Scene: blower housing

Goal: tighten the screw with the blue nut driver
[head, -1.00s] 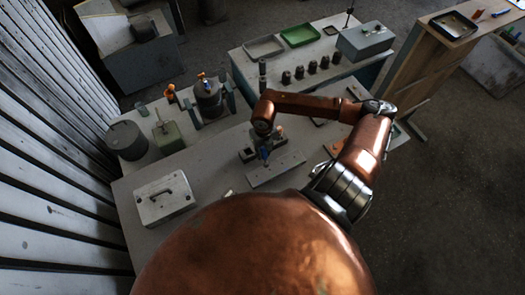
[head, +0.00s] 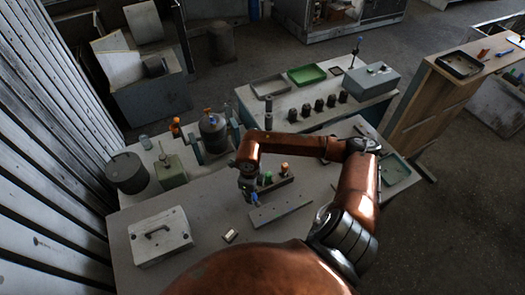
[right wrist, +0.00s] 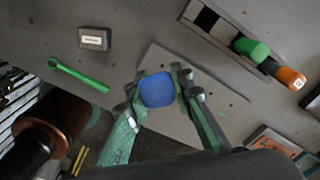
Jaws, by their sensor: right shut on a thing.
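My right gripper (head: 251,197) is shut on the blue nut driver (head: 254,199), near the left end of the grey drilled plate (head: 282,208) on the table. In the right wrist view the driver's blue handle (right wrist: 157,90) is seen end-on between the two fingers, over the left edge of the plate (right wrist: 205,112). The driver's shaft and tip are hidden behind the handle. I cannot make out the screw or tell whether the driver touches it. My left gripper is not in view.
A rack (right wrist: 214,24) behind the plate holds a green-handled (right wrist: 252,50) and an orange-handled tool (right wrist: 290,78). A green wrench (right wrist: 78,75) and a small labelled box (right wrist: 95,38) lie on the table. A grey case (head: 160,236) stands at the left.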

